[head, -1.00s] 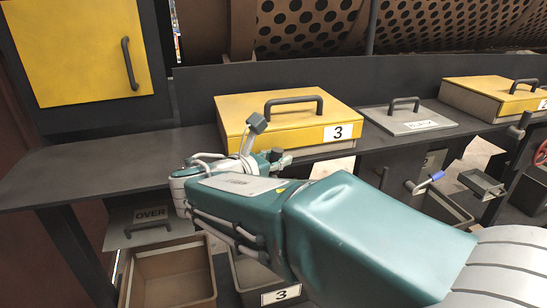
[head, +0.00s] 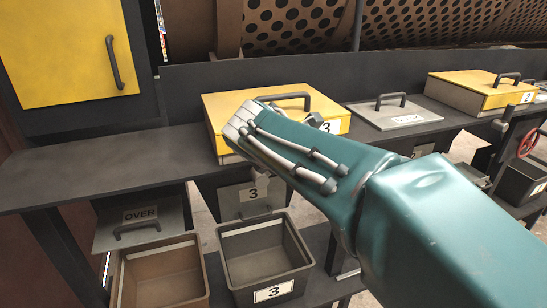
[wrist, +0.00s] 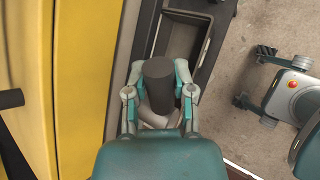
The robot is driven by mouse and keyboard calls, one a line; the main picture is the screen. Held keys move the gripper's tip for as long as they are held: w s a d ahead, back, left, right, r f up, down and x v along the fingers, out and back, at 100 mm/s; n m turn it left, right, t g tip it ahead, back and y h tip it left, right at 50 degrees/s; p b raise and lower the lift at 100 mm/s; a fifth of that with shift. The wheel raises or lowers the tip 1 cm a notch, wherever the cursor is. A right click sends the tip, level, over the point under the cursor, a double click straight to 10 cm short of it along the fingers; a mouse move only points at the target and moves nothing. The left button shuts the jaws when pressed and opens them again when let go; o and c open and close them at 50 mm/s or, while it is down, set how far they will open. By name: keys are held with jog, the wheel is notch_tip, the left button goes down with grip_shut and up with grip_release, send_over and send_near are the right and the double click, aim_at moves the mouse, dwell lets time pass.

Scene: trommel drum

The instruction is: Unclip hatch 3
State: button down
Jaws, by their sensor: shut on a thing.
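Hatch 3 is a yellow lid (head: 220,103) with a dark bar handle and a "3" label, lying flat and closed on the bench. My forearm covers its front middle in the head view and hides my gripper there. In the wrist view the yellow hatch edge (wrist: 75,70) runs along the left. My gripper (wrist: 160,72) is just right of this edge, its two fingers closed on the sides of a dark cylindrical grip (wrist: 158,88), apparently the clip's handle. The foot of the grip and any catch are hidden.
Below the hatch stand a grey bin 3 (head: 272,293) and a brown bin (head: 165,275) under the OVER flap (head: 140,215). A grey lid (head: 400,118) and another yellow hatch (head: 470,92) lie to the right. The bench's left part is clear.

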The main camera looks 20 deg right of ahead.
jog(key=shift+s+d+f+y, duration=0.1)
jog(key=shift+f+y, duration=0.15)
jog(key=shift+y, duration=0.05)
dwell(0.4)
jog(key=c, duration=0.7)
grip_release()
jog(key=shift+r, duration=0.15)
jog(key=v, duration=1.1)
jog(key=shift+s+a+r, duration=0.2)
jog(key=shift+a+r, duration=0.05)
jog(key=s+f+m+y, duration=0.1)
jog(key=s+f+m, duration=0.3)
jog(key=f+m, duration=0.2)
jog(key=s+f+m+g+y, duration=0.1)
jog(key=s+f+m+y, duration=0.1)
jog(key=s+f+m, duration=0.3)
jog(key=s+f+m+y, duration=0.2)
jog(key=s+f+m, duration=0.3)
jog(key=f+m, duration=0.2)
jog(key=shift+f+m+g, duration=0.2)
jog(key=shift+m+g, duration=0.1)
jog(key=shift+m, duration=0.7)
